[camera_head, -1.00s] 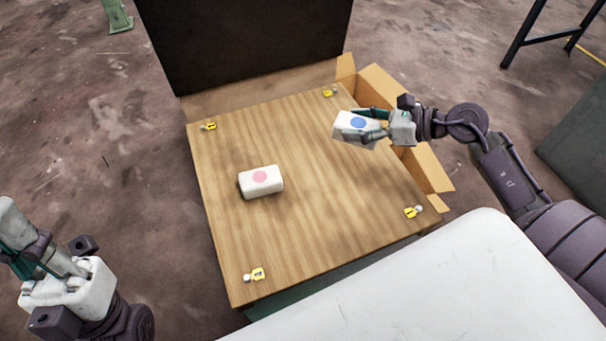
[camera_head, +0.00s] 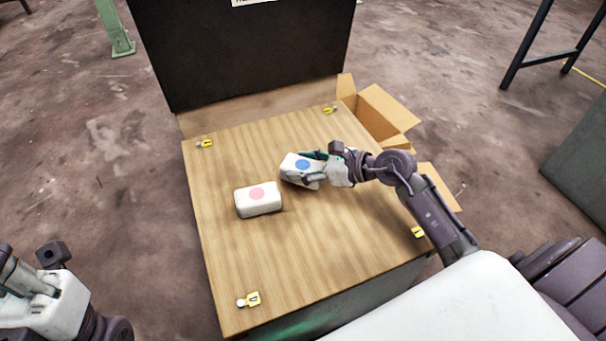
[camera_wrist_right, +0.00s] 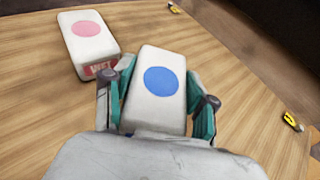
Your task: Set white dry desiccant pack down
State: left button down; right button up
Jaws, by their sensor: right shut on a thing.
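The white pack with a blue dot (camera_head: 297,164) is between the fingers of my right gripper (camera_head: 308,168), which is shut on it. It also shows in the right wrist view (camera_wrist_right: 158,88), with a finger on each side. It is low over the wooden top; I cannot tell whether it touches the wood. A second white pack with a pink dot (camera_head: 258,201) lies on the wood to its left and nearer me. In the wrist view this pack (camera_wrist_right: 88,42) has a red "WET" label. My left gripper (camera_head: 35,290) is at the lower left, away from the top; its fingertips are unclear.
The wooden top (camera_head: 225,255) has yellow tags near its corners, such as the near-left tag (camera_head: 249,299). An open cardboard box (camera_head: 385,115) stands beyond its right edge. A dark panel (camera_head: 245,50) rises behind.

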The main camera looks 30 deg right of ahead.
jog(key=shift+f, duration=0.75)
jog(key=shift+f, duration=0.2)
jog(key=o, duration=1.3)
jog(key=shift+r, duration=0.1)
